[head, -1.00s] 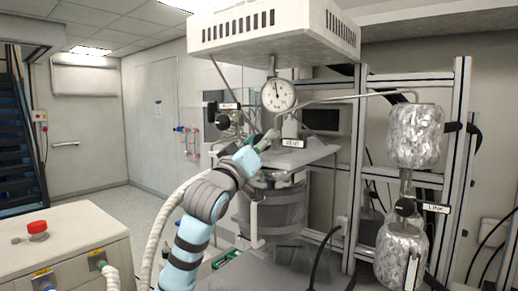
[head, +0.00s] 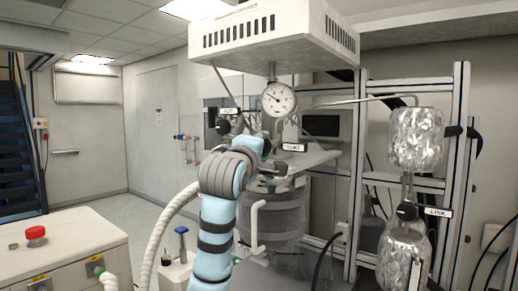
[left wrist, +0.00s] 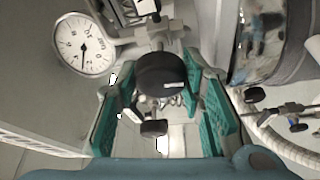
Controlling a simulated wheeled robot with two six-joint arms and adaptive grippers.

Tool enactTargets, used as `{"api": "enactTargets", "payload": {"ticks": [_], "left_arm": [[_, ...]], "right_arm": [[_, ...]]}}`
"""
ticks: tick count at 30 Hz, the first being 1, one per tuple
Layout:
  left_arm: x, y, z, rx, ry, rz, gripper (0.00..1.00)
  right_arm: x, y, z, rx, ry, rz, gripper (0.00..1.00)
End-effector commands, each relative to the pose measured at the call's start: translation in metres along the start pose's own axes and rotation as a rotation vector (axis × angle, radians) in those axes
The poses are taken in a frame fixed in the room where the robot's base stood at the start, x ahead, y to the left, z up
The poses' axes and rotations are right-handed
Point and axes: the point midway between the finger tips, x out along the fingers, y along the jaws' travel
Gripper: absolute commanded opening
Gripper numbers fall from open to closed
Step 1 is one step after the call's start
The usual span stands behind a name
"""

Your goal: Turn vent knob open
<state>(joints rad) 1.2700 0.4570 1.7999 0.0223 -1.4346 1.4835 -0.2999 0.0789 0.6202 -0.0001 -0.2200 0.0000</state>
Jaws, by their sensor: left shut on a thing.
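The black vent knob (left wrist: 162,74), with a white mark on its face, sits between the teal fingers of my left gripper (left wrist: 163,95) in the left wrist view. The gripper is shut on it. In the head view, my left forearm and wrist hide the fingertips and most of the knob. A white label that seems to read VENT (head: 294,147) shows just right of my wrist, below the round pressure gauge (head: 279,100). The gauge also shows in the left wrist view (left wrist: 85,43). My right gripper is not in view.
A smaller black knob (left wrist: 154,128) lies below the vent knob. Left of the gauge is another labelled black knob (head: 224,127). A metal reactor vessel (head: 280,215) stands below. A rack with foil-wrapped vessels (head: 416,138) is at right, and a cabinet with a red button (head: 36,235) at left.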

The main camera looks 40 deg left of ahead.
Motion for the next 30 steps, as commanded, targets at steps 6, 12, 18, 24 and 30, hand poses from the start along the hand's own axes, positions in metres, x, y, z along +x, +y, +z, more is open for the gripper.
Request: {"api": "enactTargets", "payload": {"ticks": [6,12,18,24,30], "left_arm": [[0.0000,-0.0006,0.0001,-0.065,0.000,-0.029,0.08],[0.0001,-0.0011,0.0000,-0.086,0.000,-0.039,0.08],[0.0002,-0.0012,0.0000,-0.087,0.000,-0.039,0.08],[0.0002,-0.0012,0.0001,-0.087,0.000,-0.039,0.47],[0.0002,-0.0010,0.0001,-0.086,0.000,-0.038,0.56]], "right_arm": [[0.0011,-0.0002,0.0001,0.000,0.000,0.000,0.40],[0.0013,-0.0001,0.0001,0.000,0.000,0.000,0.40],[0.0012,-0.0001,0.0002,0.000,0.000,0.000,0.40],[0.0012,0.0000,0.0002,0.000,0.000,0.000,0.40],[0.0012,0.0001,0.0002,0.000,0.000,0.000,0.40]]}}
